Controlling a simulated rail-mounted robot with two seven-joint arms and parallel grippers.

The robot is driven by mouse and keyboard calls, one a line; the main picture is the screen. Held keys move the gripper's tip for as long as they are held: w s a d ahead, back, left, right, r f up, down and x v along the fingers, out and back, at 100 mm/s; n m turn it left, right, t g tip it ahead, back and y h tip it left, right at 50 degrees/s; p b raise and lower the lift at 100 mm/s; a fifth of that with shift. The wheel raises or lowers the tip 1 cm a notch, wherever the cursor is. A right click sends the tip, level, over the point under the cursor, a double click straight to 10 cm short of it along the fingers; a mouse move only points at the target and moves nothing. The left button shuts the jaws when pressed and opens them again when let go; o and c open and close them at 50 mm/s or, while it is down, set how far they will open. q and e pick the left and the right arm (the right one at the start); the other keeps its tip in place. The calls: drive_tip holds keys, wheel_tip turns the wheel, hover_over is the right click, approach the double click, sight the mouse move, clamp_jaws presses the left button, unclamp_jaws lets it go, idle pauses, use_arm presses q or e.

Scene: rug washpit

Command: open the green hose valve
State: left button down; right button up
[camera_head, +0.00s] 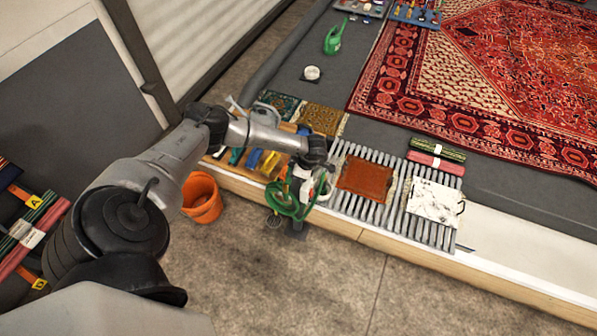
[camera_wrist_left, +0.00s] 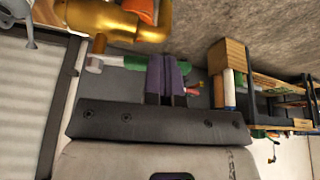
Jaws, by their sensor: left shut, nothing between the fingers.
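My left gripper (camera_head: 322,178) is over the front edge of the wash pit, beside the coiled green hose (camera_head: 284,203). In the left wrist view its dark fingers (camera_wrist_left: 167,78) are shut, with nothing seen between them. A bar with green and white parts (camera_wrist_left: 135,63) lies just beyond the fingers and is partly hidden by them; it looks like the green valve's handle, but I cannot tell whether they touch. A brass-coloured fitting (camera_wrist_left: 115,18) is at the top left of that view. How far the valve is turned cannot be told. My right gripper is not in view.
An orange bucket (camera_head: 202,197) stands on the floor left of the hose. A slatted rack (camera_head: 385,212) holds a brown block (camera_head: 366,181) and a white marbled slab (camera_head: 434,202) to the right. A red patterned rug (camera_head: 490,75) lies behind. The floor in front is clear.

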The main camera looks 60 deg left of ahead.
use_arm(q)
drive_tip(key=shift+s, duration=0.15)
idle(0.5)
drive_tip(key=shift+w+f, duration=0.1)
drive_tip(key=shift+w, duration=0.1)
drive_tip(key=w+d+r+b, duration=0.1)
drive_tip(key=w+d+r, duration=0.3)
drive_tip(key=w+r, duration=0.3)
wheel_tip(320, 180, up, 2)
drive_tip(key=shift+w+r, duration=0.25)
drive_tip(key=shift+w, duration=0.05)
idle(0.4)
